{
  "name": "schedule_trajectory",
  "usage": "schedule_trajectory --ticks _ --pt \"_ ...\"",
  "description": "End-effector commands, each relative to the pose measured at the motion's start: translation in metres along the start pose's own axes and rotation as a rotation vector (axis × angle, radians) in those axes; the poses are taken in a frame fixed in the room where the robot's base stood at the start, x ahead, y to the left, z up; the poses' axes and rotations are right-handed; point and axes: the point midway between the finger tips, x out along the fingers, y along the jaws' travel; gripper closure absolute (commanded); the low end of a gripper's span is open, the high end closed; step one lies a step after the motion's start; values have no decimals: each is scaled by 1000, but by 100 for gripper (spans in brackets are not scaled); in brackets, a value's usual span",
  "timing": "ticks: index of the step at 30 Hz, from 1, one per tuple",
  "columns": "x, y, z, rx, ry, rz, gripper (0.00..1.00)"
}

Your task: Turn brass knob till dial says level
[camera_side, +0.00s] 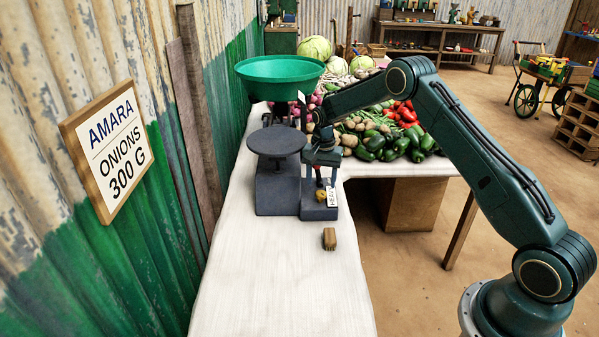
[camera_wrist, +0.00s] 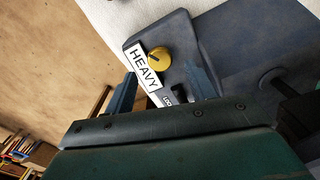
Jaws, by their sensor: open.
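The blue-grey balance scale (camera_side: 275,190) stands on the white-covered table, with a green pan (camera_side: 280,70) at the back and a flat dark plate (camera_side: 277,140) in front. The brass knob (camera_side: 320,196) is on its right front part; it also shows in the wrist view (camera_wrist: 159,60), beside a white "HEAVY" label (camera_wrist: 145,70). A second label (camera_wrist: 168,99) is partly hidden by my gripper. My gripper (camera_wrist: 162,72) is open, with its fingers apart on either side of the knob's area. I cannot tell if they touch it. The dial reading is not legible.
A small brown block (camera_side: 329,238) lies on the table in front of the scale. The near tabletop is otherwise clear. Vegetables (camera_side: 390,130) are heaped behind and right. A sign reading "AMARA ONIONS 300 G" (camera_side: 112,145) hangs on the left wall.

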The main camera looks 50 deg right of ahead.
Motion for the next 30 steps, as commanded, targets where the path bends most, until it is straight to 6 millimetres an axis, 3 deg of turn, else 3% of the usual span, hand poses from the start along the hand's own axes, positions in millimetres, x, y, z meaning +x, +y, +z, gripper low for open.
schedule_trajectory --ticks 9,22,29,30 --pt "36 0 0 0 0 1 44" --pt "42 0 0 0 0 0 44" --pt "42 0 0 0 0 0 88" --pt "42 0 0 0 0 0 89"
